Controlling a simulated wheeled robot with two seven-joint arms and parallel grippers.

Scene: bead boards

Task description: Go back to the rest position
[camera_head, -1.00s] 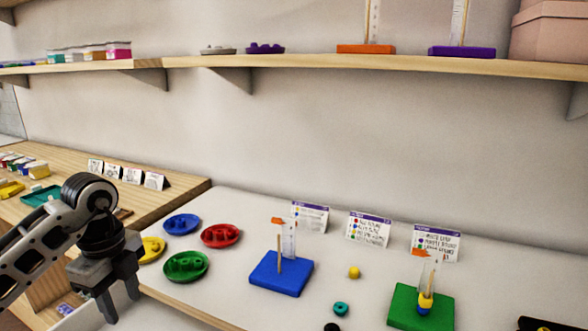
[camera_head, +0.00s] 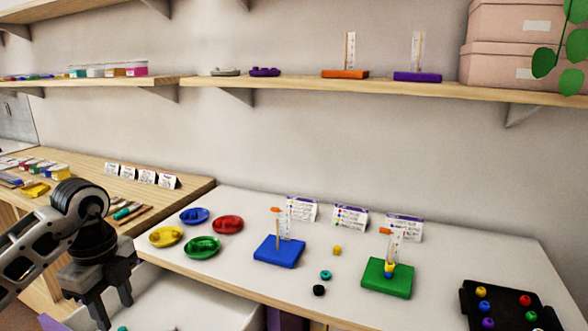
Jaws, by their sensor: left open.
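My left gripper (camera_head: 108,302) is at the lower left, pointing down, open, with nothing visible between its fingers. It is in front of the white table's left end, apart from the plates. On the white table (camera_head: 215,271) stand a blue bead board (camera_head: 279,252) with an upright peg and no beads seen on it, and a green bead board (camera_head: 387,279) with a yellow and a blue bead stacked on its peg. Loose on the table are a yellow bead (camera_head: 337,250), a teal bead (camera_head: 326,275) and a black bead (camera_head: 319,290). My right gripper is not in view.
Blue (camera_head: 194,215), red (camera_head: 228,224), yellow (camera_head: 166,236) and green (camera_head: 202,247) plates lie at the table's left. A black tray (camera_head: 502,308) with several beads is at lower right. Pattern cards (camera_head: 350,218) stand behind the boards. A wooden counter (camera_head: 140,200) adjoins at left; shelves are above.

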